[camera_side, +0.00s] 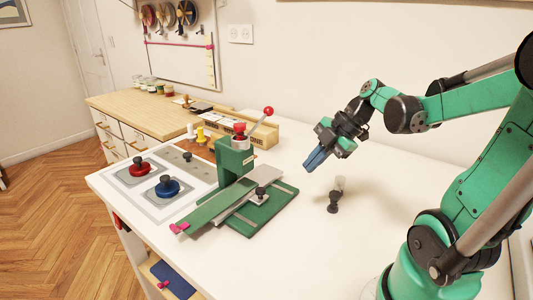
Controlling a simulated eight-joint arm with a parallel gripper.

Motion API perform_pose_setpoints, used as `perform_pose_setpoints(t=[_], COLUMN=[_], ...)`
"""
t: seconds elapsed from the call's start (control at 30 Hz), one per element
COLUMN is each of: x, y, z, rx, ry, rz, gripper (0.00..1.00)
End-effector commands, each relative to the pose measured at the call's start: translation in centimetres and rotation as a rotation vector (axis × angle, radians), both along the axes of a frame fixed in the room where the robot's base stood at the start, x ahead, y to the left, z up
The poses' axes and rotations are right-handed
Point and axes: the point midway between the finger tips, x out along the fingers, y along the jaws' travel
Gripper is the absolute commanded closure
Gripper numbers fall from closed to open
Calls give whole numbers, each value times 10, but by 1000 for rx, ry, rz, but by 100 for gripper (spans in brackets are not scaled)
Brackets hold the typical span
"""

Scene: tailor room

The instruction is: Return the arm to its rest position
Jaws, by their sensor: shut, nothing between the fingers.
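My gripper (316,158) hangs in the air above the white table, right of the green press. Its blue fingers point down and to the left and are closed together, with nothing between them. My green arm comes in from the right edge and is bent, with the gripper held well clear of the tabletop. A small black stamp-like piece (333,202) with a pale top stands on the table below and to the right of the gripper, apart from it.
A red round piece (139,167) and a blue one (167,187) sit on a grey-white board at the left. Wooden boxes (262,133) stand behind. The table's front right is clear.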

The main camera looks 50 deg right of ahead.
Motion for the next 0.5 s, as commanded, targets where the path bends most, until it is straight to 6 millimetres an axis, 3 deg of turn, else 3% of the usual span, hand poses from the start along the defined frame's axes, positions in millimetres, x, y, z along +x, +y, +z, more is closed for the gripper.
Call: perform_pose_setpoints(t=[0.17,0.5], x=[3,15], y=[15,80], z=[0,-2], rx=[27,173], ry=[65,175], rz=[-113,-755], gripper=[100,100])
